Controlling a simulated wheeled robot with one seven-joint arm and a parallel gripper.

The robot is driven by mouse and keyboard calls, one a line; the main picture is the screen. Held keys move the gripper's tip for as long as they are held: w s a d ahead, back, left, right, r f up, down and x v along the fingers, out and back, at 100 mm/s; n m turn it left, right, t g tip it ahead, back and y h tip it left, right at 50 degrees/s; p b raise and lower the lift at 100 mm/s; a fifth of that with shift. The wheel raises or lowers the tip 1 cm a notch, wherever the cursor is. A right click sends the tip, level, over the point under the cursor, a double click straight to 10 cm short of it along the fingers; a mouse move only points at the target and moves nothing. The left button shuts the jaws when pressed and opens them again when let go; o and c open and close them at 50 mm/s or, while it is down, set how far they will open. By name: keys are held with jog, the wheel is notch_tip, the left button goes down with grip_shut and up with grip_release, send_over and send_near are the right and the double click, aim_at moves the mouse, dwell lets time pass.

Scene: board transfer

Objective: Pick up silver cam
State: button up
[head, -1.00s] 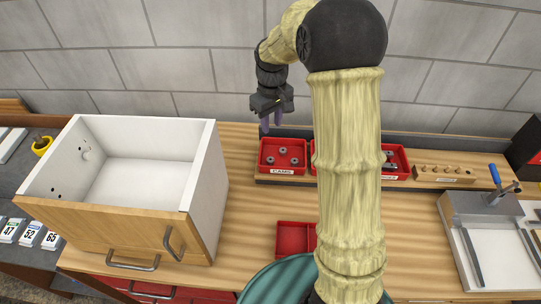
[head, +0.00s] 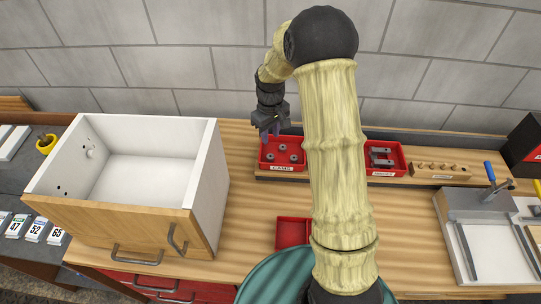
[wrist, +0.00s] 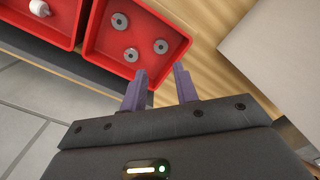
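Several round silver cams with centre holes lie apart from each other in a red tray labelled CAMS (head: 262,165). One silver cam (head: 295,158) shows in the head view. In the wrist view, three cams show in the tray (wrist: 90,45), including a silver cam (wrist: 131,55) nearest my fingers. My gripper (wrist: 160,82) is open and empty, its two purple fingers apart. In the head view my gripper (head: 270,133) hangs above the back left part of the CAMS tray, and its fingers hide part of it.
Another red tray (head: 402,158) with metal parts stands right of my arm, beside a wooden peg block (head: 440,169). A white open box (head: 208,165) stands left of the CAMS tray. An empty red tray (head: 291,232) lies in front. A grey wall stands behind.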

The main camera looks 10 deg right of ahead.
jog(key=p, duration=0.1)
send_over(271, 156)
notch_tip(271, 156, down, 5)
jog(key=shift+w+a+r, duration=0.1)
jog(key=shift+r, duration=0.05)
jog(key=shift+f+p, duration=0.45)
jog(key=shift+p, duration=0.1)
jog(key=shift+f+p, duration=0.95)
jog(key=shift+f, duration=1.15)
jog(key=c, duration=0.6)
